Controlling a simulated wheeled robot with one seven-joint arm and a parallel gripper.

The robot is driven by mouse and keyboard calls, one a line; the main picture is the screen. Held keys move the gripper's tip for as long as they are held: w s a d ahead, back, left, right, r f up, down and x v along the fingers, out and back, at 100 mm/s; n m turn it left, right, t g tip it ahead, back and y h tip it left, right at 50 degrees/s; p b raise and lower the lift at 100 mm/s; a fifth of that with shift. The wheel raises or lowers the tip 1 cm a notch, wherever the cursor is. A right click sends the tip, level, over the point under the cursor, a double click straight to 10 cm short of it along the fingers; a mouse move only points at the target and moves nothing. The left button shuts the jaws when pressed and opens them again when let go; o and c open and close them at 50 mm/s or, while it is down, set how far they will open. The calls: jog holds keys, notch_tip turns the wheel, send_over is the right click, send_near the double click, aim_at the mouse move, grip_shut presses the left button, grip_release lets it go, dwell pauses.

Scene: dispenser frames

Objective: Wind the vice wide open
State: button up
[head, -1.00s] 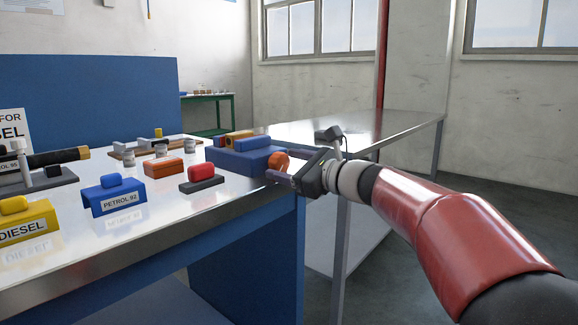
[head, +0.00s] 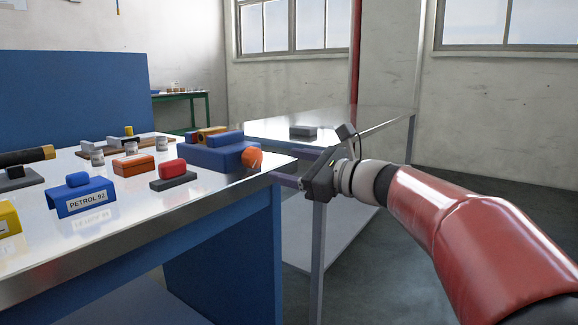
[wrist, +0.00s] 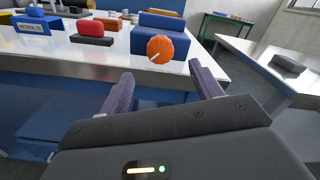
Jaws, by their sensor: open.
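The blue vice (head: 212,153) sits near the right end of the metal-topped bench. Its round orange knob (head: 252,158) faces the bench's right front edge. An orange and yellow piece (head: 208,133) shows between its blue parts. In the wrist view the orange knob (wrist: 160,49) has a pale line on it and stands ahead, beyond my fingertips. My gripper (wrist: 158,80) is open and empty, its two purple-grey fingers apart on either side of the knob's line. In the head view my gripper (head: 290,168) is just right of the knob, apart from it, off the bench edge.
A red block on a dark base (head: 173,174), an orange box (head: 133,164) and a blue PETROL 92 holder (head: 85,197) stand left of the vice. A second metal table (head: 345,122) behind right bears a dark grey block (head: 303,131). Floor is clear at right.

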aim_at(257, 161)
jog(key=w+a+m+p, duration=0.1)
jog(key=a, duration=0.1)
jog(key=w+a+m+p, duration=0.1)
jog(key=w+a+m, duration=0.1)
jog(key=w+a+m+p, duration=0.1)
jog(key=a+m, duration=0.1)
jog(key=shift+w+f+p, duration=0.25)
jog(key=shift+w+p, duration=0.1)
jog(key=shift+p, duration=0.05)
dwell(0.3)
